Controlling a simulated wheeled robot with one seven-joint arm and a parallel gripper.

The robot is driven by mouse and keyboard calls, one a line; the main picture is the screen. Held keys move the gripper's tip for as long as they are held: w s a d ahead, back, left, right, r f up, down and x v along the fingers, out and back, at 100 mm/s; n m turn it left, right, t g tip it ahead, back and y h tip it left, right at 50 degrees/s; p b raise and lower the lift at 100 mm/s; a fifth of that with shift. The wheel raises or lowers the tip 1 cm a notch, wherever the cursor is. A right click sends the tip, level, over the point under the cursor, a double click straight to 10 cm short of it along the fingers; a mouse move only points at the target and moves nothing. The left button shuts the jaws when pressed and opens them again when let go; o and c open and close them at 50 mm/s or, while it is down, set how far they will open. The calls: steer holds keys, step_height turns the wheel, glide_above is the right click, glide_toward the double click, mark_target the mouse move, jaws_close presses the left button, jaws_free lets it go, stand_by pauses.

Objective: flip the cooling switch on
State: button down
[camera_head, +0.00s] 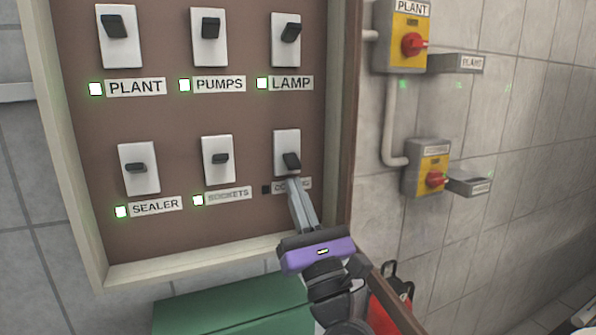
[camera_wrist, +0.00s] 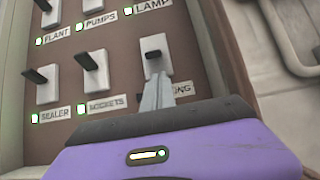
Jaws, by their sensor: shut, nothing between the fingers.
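The cooling switch (camera_head: 289,160) is a dark lever on a white plate at the bottom right of the brown panel. Its lever tilts down, and the small indicator (camera_head: 266,189) beside its partly covered label is dark. My gripper (camera_head: 293,184) is shut and empty, with its fingertips at the lower edge of the switch plate, just below the lever. In the wrist view, the fingers (camera_wrist: 154,88) point up at the plate, and the cooling switch lever (camera_wrist: 153,55) shows just above the tips. I cannot tell whether they touch it. The fingers hide part of the label.
The sockets switch (camera_head: 220,159) and sealer switch (camera_head: 139,168) sit left in the same row. The lamp switch (camera_head: 288,37) is above. Their indicators are lit. The panel's raised frame (camera_head: 190,262) borders the board. A green box (camera_head: 235,308) is below, and yellow isolators (camera_head: 428,168) are on the right wall.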

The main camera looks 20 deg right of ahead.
steer(key=shift+s+r+p, duration=0.4)
steer(key=shift+r+p, duration=0.15)
steer(key=shift+r, duration=0.2)
